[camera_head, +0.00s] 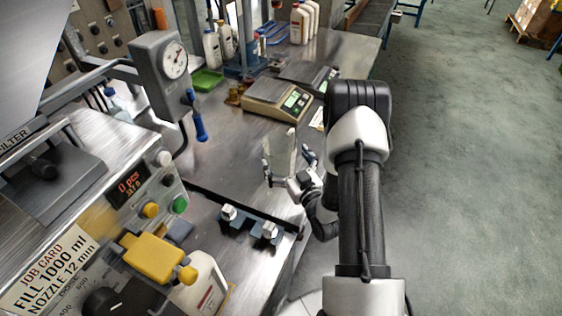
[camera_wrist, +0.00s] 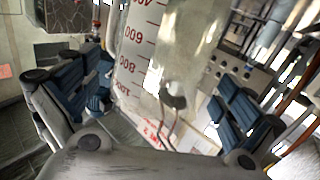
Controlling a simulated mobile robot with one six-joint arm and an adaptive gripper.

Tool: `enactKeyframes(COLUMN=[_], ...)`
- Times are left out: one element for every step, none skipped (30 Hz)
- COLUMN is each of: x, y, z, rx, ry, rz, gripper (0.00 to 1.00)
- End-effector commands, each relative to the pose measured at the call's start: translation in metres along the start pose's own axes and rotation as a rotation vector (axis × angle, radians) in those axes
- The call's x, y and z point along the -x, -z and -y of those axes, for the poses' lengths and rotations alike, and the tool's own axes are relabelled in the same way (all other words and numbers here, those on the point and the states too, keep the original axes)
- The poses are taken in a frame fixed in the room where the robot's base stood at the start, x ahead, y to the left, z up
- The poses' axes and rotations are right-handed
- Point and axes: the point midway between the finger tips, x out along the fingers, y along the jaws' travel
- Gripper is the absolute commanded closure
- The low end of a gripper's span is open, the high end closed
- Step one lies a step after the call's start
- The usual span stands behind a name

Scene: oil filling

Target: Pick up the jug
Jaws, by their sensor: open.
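The jug (camera_head: 283,150) is a pale, translucent vessel on the metal bench, partly behind my gripper in the head view. In the wrist view the jug (camera_wrist: 145,60) fills the middle, with red graduations such as 600, 800 and 1000 on its wall. My gripper (camera_head: 288,163) is open, with one finger on each side of the jug. In the wrist view the blue-padded fingers of my gripper (camera_wrist: 150,105) stand left and right of it, with visible gaps. The jug's base is hard to make out.
A scale (camera_head: 277,99) stands behind the jug on the bench (camera_head: 225,150). A dial gauge unit (camera_head: 165,65) with a blue handle is at the left. Bare bench lies left of the jug.

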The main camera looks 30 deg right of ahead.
Motion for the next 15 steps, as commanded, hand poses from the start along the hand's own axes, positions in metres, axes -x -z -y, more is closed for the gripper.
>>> enactKeyframes(x=[-0.008,-0.013,-0.019,-0.024,-0.028,-0.034,-0.037,-0.04,-0.043,-0.045,-0.046,-0.046,-0.047,-0.046,-0.046], y=[0.001,0.002,0.002,0.002,0.002,0.002,0.002,0.002,0.002,0.002,0.003,0.003,0.003,0.003,0.003], z=[0.0,0.0,-0.001,-0.001,-0.001,-0.001,-0.001,-0.001,-0.001,-0.002,-0.002,-0.002,-0.002,-0.002,-0.002], rx=[0.004,0.004,0.004,0.004,0.003,0.003,0.003,0.003,0.003,0.002,0.002,0.001,0.001,0.001,0.001], ry=[0.002,0.003,0.003,0.003,0.003,0.003,0.003,0.002,0.002,0.002,0.001,0.001,0.001,0.001,0.001], rz=[-0.007,-0.007,-0.007,-0.006,-0.006,-0.005,-0.005,-0.004,-0.003,-0.003,-0.003,-0.003,-0.002,-0.002,-0.002], gripper=[0.0,0.0,0.0,0.0,0.0,0.0,0.0,0.0,0.0,0.0,0.0,0.0,0.0,0.0,0.0])
